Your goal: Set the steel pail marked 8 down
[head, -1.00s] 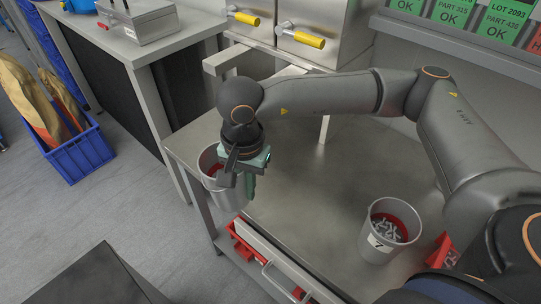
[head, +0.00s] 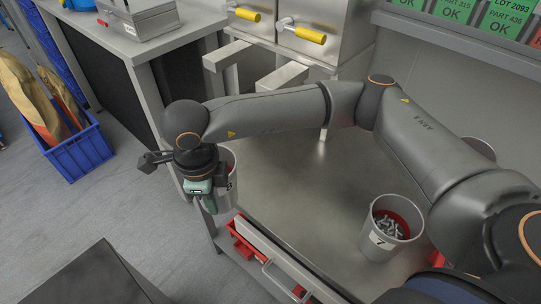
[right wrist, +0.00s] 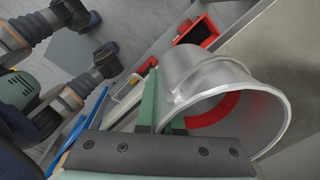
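A steel pail (head: 229,186) with a red band inside is at the left front edge of the steel table, partly hidden behind my right gripper (head: 196,188). In the right wrist view the pail (right wrist: 187,78) shows large, its mouth turned to the lower right. The green fingers of my right gripper (right wrist: 162,115) are at its near rim, one outside and one inside, with the wall between them. Its number is not visible. I cannot tell whether its base touches the table. My left gripper is not in view.
Another steel pail (head: 390,226), marked 7 and holding grey parts, stands at the right of the table (head: 300,190). The middle of the table is clear. Red bins (head: 243,250) and a drawer handle lie below the front edge. Cabinets with yellow handles (head: 312,36) stand behind.

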